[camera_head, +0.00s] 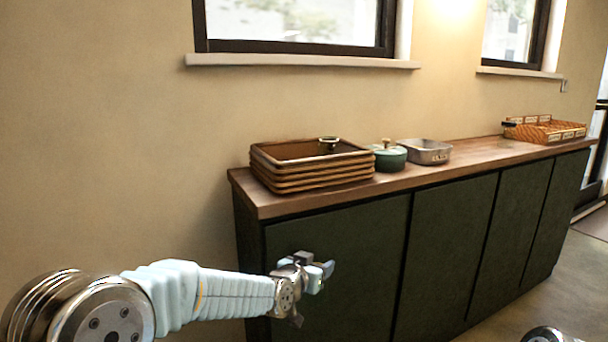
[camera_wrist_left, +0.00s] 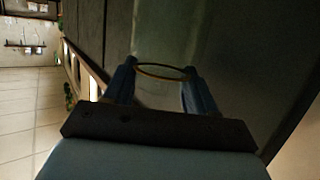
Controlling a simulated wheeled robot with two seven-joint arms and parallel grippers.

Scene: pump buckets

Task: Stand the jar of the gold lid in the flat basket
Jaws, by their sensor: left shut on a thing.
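My left gripper (camera_head: 318,270) is in front of the dark cabinet doors, below the countertop. In the left wrist view its two blue fingers (camera_wrist_left: 160,88) are closed on the sides of a see-through jar with a gold ring (camera_wrist_left: 163,72). The jar is hard to make out in the head view. A brown, low, square basket with ribbed sides (camera_head: 315,178) stands at the left end of the counter, above and behind the gripper. A small dark and gold item (camera_head: 328,144) shows at its back rim. My right gripper is not in view.
Right of the brown basket stand a green lidded pot (camera_head: 390,160) and a grey metal pan (camera_head: 424,152). An orange woven tray with pale labels (camera_head: 545,131) is at the far right end. The wooden counter (camera_head: 480,152) is bare between the pan and this tray.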

